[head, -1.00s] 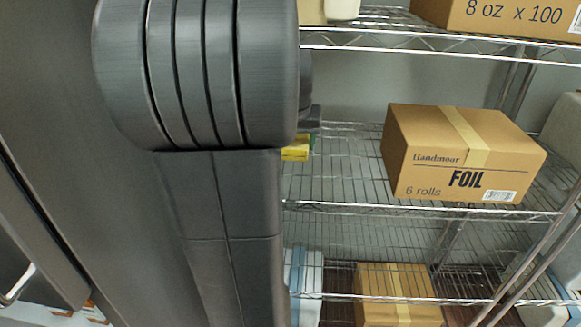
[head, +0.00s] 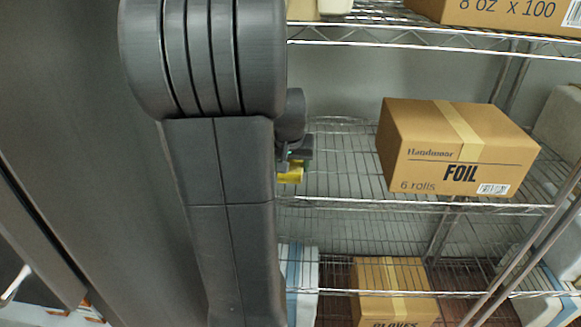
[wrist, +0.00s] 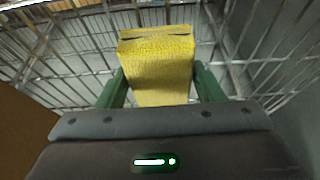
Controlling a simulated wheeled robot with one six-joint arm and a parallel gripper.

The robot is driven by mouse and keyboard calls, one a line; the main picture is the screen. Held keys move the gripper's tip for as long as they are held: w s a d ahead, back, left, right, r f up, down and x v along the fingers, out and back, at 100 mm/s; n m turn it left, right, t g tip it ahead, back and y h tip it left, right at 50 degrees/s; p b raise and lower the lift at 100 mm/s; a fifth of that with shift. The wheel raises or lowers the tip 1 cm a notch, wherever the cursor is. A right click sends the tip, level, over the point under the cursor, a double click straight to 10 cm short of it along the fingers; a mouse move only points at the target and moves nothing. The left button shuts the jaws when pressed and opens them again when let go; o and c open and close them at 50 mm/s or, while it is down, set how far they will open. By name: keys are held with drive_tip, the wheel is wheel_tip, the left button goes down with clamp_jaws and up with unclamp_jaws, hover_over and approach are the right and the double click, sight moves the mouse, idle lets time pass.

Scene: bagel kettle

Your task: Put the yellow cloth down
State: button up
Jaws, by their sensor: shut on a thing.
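The yellow cloth (wrist: 157,70) is a folded, textured block in the wrist view. My gripper (wrist: 158,88) has its green fingers on both sides of it and is shut on it. In the head view a small part of the yellow cloth (head: 290,175) shows beside my arm, over the left part of the middle wire shelf (head: 335,170). My arm hides much of the gripper there. I cannot tell whether the cloth touches the shelf wires.
A cardboard foil box (head: 455,150) stands on the middle shelf to the right, with bare wire between it and the cloth. A gloves box (head: 393,290) and a blue-and-white package (head: 300,285) are on the shelf below. Another carton (head: 510,15) is on the shelf above.

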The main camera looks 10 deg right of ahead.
drive_tip(key=shift+f, duration=0.55)
drive_tip(key=shift+f, duration=0.1)
drive_tip(key=shift+f+b, duration=0.4)
drive_tip(key=shift+b, duration=0.05)
drive_tip(key=o, duration=0.9)
drive_tip(key=shift+r, duration=0.1)
drive_tip(key=shift+o, duration=0.2)
drive_tip(key=shift+r, duration=0.1)
drive_tip(key=shift+r+p, duration=0.15)
drive_tip(key=shift+p, duration=0.25)
drive_tip(key=v, duration=1.3)
drive_tip(key=shift+a+r+b, duration=0.2)
drive_tip(key=shift+r+b, duration=0.15)
drive_tip(key=shift+b, duration=0.05)
